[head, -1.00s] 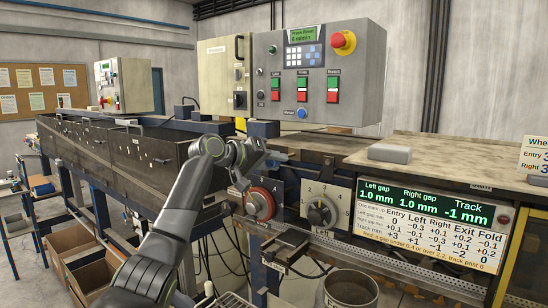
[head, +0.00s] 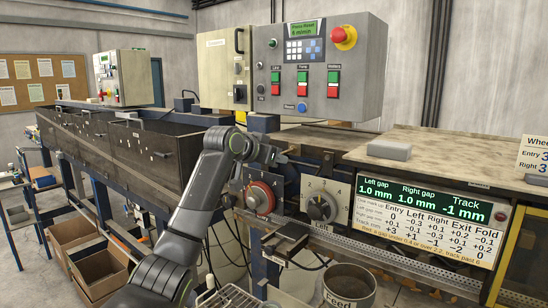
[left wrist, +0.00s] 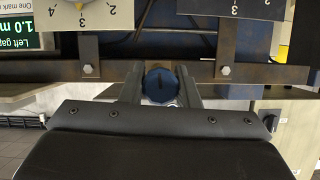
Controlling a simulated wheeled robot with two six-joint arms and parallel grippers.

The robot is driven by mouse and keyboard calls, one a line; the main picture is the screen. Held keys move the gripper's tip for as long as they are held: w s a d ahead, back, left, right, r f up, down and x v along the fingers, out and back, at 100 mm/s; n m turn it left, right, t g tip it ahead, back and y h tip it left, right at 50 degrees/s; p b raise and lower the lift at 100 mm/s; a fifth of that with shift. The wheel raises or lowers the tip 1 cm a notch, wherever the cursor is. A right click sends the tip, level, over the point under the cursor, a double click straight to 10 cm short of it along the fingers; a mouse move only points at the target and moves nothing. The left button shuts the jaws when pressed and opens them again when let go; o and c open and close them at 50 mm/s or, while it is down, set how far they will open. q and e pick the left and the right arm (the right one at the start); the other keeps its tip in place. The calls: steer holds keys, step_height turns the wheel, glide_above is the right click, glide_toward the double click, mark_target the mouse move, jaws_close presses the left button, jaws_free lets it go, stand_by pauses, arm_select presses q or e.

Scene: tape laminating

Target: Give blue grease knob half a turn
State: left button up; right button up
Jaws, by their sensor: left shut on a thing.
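The blue grease knob (left wrist: 161,86) is round and dark blue, with a dark mark on its face, in the middle of the left wrist view. My left gripper (left wrist: 160,92) has one finger on each side of it and is shut on it. In the head view my left gripper (head: 277,157) is at the machine front, just above the two dials. The knob is hidden there behind my arm and gripper. My right gripper is in neither view.
A red-ringed dial (head: 261,198) and a grey dial (head: 320,208) sit just below the gripper. A lit gap display (head: 424,202) is to the right. A control box (head: 318,72) stands above. A bucket (head: 349,288) and cardboard boxes (head: 98,270) stand below.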

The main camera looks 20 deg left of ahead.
arm_select(q)
steer(key=shift+f+m+y, duration=0.1)
steer(key=shift+m+y, duration=0.2)
steer(key=shift+m, duration=0.1)
stand_by(0.3)
steer(key=o, duration=1)
steer(key=shift+s+a, duration=0.1)
steer(key=shift+s, duration=0.15)
steer(key=b+v, duration=0.7)
steer(key=v, duration=1)
steer(key=shift+w+a, duration=0.1)
